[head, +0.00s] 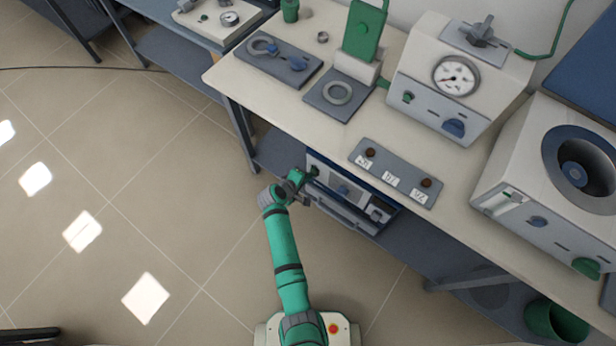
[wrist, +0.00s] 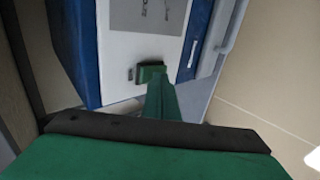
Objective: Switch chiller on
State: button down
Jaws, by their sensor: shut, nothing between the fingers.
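The likely chiller is a blue-sided unit with a pale front (head: 345,188), under the bench in the head view. My gripper (head: 301,188) is shut and empty, close in front of that left part. In the wrist view, the white front panel (wrist: 112,55) fills the upper middle, between blue edges. My green fingers (wrist: 162,100) point at it.
The bench top (head: 290,100) overhangs the unit. It carries a label panel (head: 395,172), a white instrument with a gauge (head: 455,75) and a furnace-like unit (head: 560,180). A lower shelf (head: 420,245) runs beneath. A green bin (head: 555,320) stands lower right. The floor at left is clear.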

jog(key=s+f+v, duration=0.1)
jog(key=v, duration=1.2)
jog(key=shift+a+f, duration=0.35)
jog(key=shift+a, duration=0.05)
jog(key=shift+s+f, duration=0.1)
jog(key=r+x, duration=0.1)
jog(key=x, duration=1.2)
jog(key=shift+w+d+f, duration=0.3)
jog(key=shift+w+d, duration=0.2)
jog(key=shift+w, duration=0.05)
